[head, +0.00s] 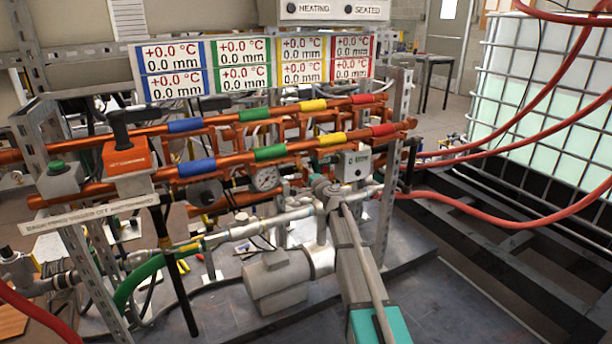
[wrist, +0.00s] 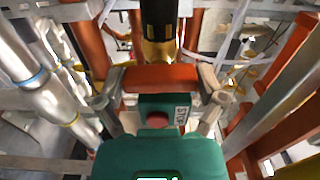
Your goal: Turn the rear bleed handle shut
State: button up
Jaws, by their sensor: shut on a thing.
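In the wrist view, an orange-red handle (wrist: 160,77) lies crosswise in front of a dark cylinder with a brass-coloured fitting (wrist: 159,50). I take it for the bleed handle; its label is not readable and I cannot tell its turn angle. My gripper (wrist: 160,86) has one grey finger at each end of the handle and is shut on it. The green gripper body fills the bottom of the wrist view. In the head view I cannot clearly make out the gripper or this handle.
Copper pipes with coloured bands (head: 270,153), a gauge (head: 265,178) and a grey cylinder (head: 275,285) crowd the rack. Red hoses (head: 500,220) run right, towards a caged tank (head: 545,110).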

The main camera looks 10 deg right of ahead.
jog(key=o, duration=0.8)
jog(key=shift+v, duration=6)
